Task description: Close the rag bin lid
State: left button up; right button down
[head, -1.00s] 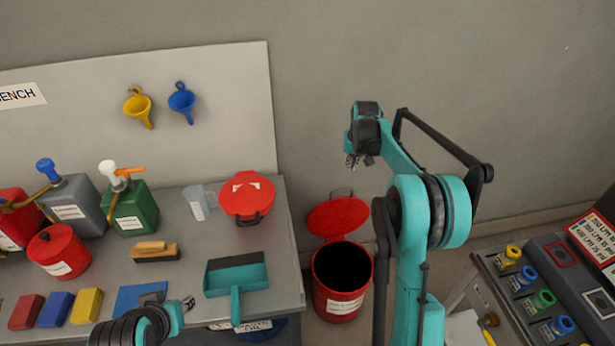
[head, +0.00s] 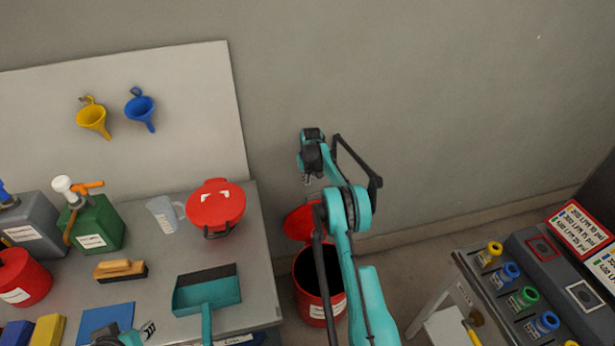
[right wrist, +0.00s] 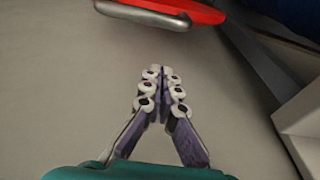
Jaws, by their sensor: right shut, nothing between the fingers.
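The rag bin (head: 304,285) is a red drum on the floor, just right of the bench, with a dark open mouth. Its red lid (head: 298,222) stands open, tipped back toward the wall; my right arm covers part of the bin and lid. My right gripper (head: 307,181) is above the lid in the head view, apart from it in the picture. In the right wrist view its fingers (right wrist: 161,88) are shut and empty, and a red rim with a grey edge (right wrist: 185,10) shows at the top. My left gripper (head: 148,329) is over the bench's front; its jaw state is unclear.
A cart (head: 470,275) with coloured caps stands at the right. The wall is close behind the lid.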

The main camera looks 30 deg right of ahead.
pick_arm(q)
jog(key=shift+f+b, duration=0.65)
jog(key=shift+f, duration=0.2)
pick_arm(e)
jog(key=shift+s+a+f, duration=0.15)
jog(key=shift+s+f, duration=0.1)
jog(key=shift+s, duration=0.35)
jog(key=shift+s+a+f, duration=0.15)
jog(key=shift+s+f, duration=0.05)
jog(key=shift+s, duration=0.4)
jog(key=shift+s+a+f, duration=0.15)
jog(key=shift+s+f, duration=0.1)
jog(key=shift+s, duration=0.35)
